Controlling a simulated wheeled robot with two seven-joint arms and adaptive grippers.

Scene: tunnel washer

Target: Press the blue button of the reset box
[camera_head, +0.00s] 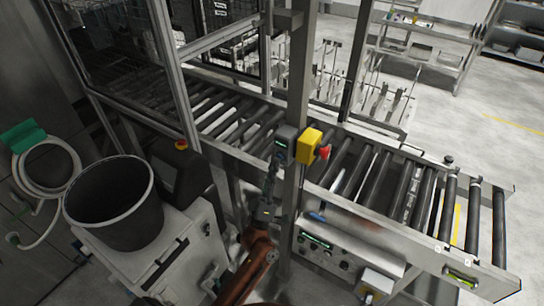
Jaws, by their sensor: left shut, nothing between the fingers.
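The reset box is a small dark grey box (287,132) on the upright metal post, with a small bluish spot on its front face that looks like the blue button (281,144). My left gripper (276,161) is shut and empty, pointing up at the lower part of the box. Its fingertips are just below the button and overlap the box's lower edge in the picture; I cannot tell whether they touch. My right gripper is not in view.
A yellow box (308,146) with a red knob (324,152) sits right beside the reset box. The roller conveyor (400,190) runs behind the post. A control panel (322,246) is below right. A black bin (110,203) stands at left.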

